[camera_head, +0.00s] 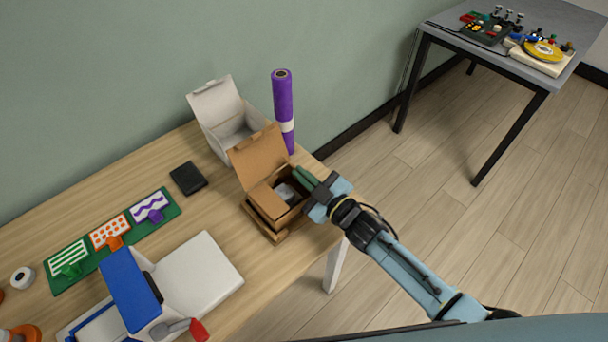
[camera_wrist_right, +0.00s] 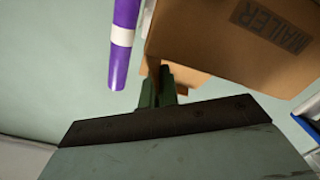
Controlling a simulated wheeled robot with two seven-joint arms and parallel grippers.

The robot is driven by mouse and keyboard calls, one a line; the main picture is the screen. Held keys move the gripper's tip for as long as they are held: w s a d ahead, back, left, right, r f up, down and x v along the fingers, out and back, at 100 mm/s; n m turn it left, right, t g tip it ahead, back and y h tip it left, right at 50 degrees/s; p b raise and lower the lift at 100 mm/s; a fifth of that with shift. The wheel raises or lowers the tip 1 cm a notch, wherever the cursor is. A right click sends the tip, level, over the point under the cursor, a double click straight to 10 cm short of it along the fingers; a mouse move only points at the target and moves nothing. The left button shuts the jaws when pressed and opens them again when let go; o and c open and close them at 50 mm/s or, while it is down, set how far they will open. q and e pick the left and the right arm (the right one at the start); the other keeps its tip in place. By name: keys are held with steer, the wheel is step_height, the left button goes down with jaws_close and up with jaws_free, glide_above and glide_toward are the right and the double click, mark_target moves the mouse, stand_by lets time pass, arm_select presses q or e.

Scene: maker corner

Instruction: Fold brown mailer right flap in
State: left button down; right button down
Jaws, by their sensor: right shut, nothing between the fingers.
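The brown mailer (camera_head: 262,155) stands near the table's right end with its lid raised and tilted back. A dark grey item (camera_head: 288,191) shows inside it. My right gripper (camera_head: 306,178) is shut and empty, its green fingertips at the mailer's right side, by the upper right edge. Whether they touch the cardboard I cannot tell; the right flap is largely hidden by the fingers. In the right wrist view the fingers (camera_wrist_right: 160,85) are together beside the mailer (camera_wrist_right: 235,35), whose printed "MAILER" panel fills the upper right. My left gripper is not in view.
A white open box (camera_head: 222,112) stands behind the mailer. A purple roll (camera_head: 282,100) with a white band stands upright at the back. A black wallet-like item (camera_head: 188,178), a green mat (camera_head: 85,262) with stampers and a blue-and-white press (camera_head: 132,290) lie to the left.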

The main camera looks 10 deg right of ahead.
steer(key=n, duration=0.1)
steer(key=f+n+b, duration=0.1)
steer(key=a+n, duration=0.1)
steer(key=n, duration=0.1)
steer(key=shift+s+f+b, duration=0.2)
steer(key=shift+s+b, duration=0.15)
steer(key=shift+s, duration=0.05)
steer(key=shift+a+f+n, duration=0.1)
steer(key=shift+n, duration=0.7)
steer(key=c, duration=1.7)
jaws_free()
steer(key=shift+s, duration=0.1)
steer(key=shift+f, duration=0.15)
